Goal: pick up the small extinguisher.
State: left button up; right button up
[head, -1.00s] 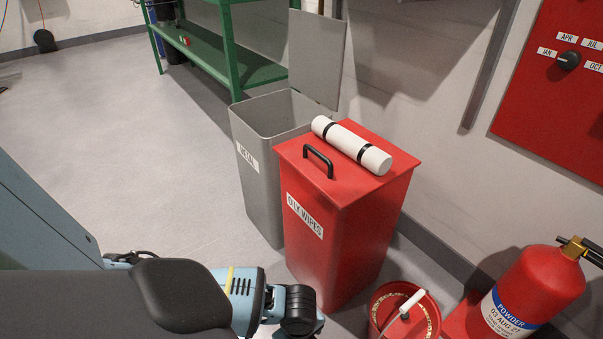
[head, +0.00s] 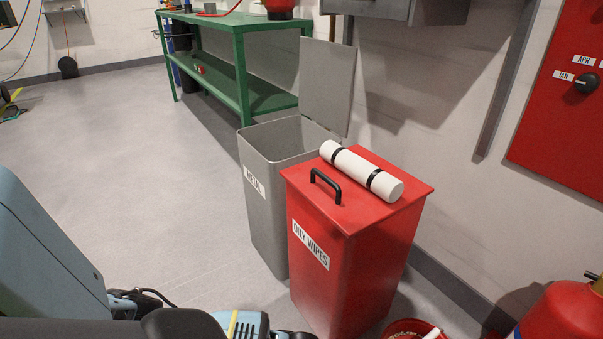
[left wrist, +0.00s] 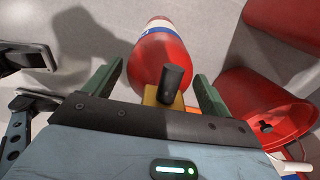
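In the left wrist view a red extinguisher (left wrist: 160,58) with a white and blue label band lies between the two green fingers of my left gripper (left wrist: 158,85). Its brass valve and a black knob point back toward the palm. The fingers are apart, with a gap visible on each side of the extinguisher. In the head view a red extinguisher (head: 562,312) is cut off at the lower right corner; I cannot tell if it is the same one. Dark linkage parts at the left of the wrist view may be my right gripper, but its state is unclear.
A red OILY WIPES bin (head: 330,270) carries a white banded roll (head: 360,172) on its lid. A grey METAL bin (head: 262,215) stands open beside it. A red bucket (left wrist: 262,108) is close to the right of my left gripper.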

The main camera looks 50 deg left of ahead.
pick_arm(q)
jog(key=c, duration=1.5)
jog(key=shift+w, duration=0.1)
jog(key=shift+c, duration=1.3)
pick_arm(e)
jog(key=shift+s, duration=0.5)
pick_arm(q)
jog(key=shift+r, duration=0.1)
